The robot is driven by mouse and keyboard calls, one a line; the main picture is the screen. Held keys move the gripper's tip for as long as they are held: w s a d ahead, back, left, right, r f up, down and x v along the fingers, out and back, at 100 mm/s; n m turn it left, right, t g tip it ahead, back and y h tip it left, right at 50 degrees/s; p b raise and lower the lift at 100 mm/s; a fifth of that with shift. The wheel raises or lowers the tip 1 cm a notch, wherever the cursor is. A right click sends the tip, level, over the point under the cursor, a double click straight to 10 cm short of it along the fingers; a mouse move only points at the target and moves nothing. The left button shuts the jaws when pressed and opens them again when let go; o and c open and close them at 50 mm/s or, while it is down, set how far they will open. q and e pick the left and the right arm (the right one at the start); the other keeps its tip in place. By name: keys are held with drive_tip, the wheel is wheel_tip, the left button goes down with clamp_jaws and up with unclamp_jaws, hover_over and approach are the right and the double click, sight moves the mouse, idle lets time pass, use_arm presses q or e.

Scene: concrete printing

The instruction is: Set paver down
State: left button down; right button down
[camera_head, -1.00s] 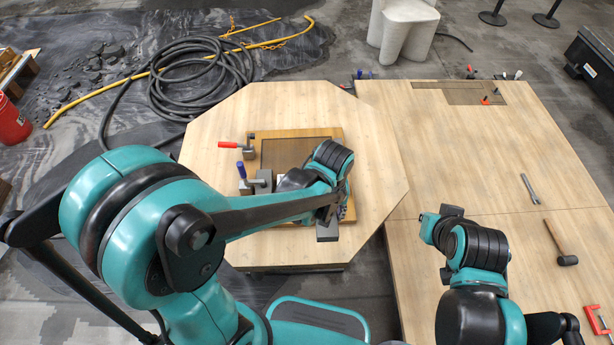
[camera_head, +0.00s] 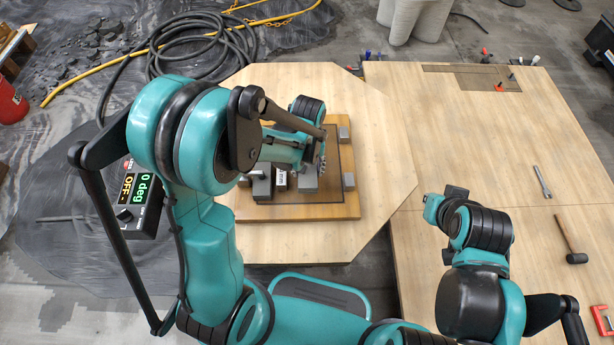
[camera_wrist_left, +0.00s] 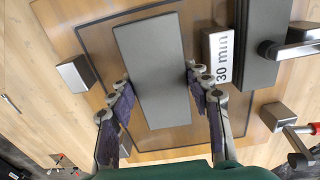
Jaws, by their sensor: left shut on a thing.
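The paver is a flat grey block, seen in the left wrist view (camera_wrist_left: 152,70) between the two fingers of my left gripper (camera_wrist_left: 160,92). The fingers are shut on its long sides. In the head view the paver (camera_head: 308,178) is over the dark panel of the wooden board (camera_head: 290,212), partly hidden by my left gripper (camera_head: 314,165). I cannot tell if it touches the panel. A white spacer marked 30 mm (camera_wrist_left: 218,55) is beside it, next to another grey block (camera_wrist_left: 262,45). My right gripper (camera_head: 454,192) is over the right table, its fingers not clear.
The board lies on an octagonal wooden table (camera_head: 370,200), with small grey stops (camera_head: 349,180) around the panel. Clamp handles (camera_wrist_left: 295,48) are at the right in the wrist view. A wrench (camera_head: 542,182) and a mallet (camera_head: 571,242) lie on the right table (camera_head: 480,130).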

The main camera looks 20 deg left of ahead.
sight(307, 175)
use_arm(q)
drive_tip(key=shift+w+a+f, duration=0.1)
drive_tip(key=shift+a+f, duration=0.1)
drive_tip(key=shift+f, duration=0.2)
drive_tip(key=shift+f+b, duration=0.85)
drive_tip(key=shift+f, duration=0.85)
drive_tip(key=shift+f, duration=0.1)
drive_tip(key=c, duration=0.7)
unclamp_jaws()
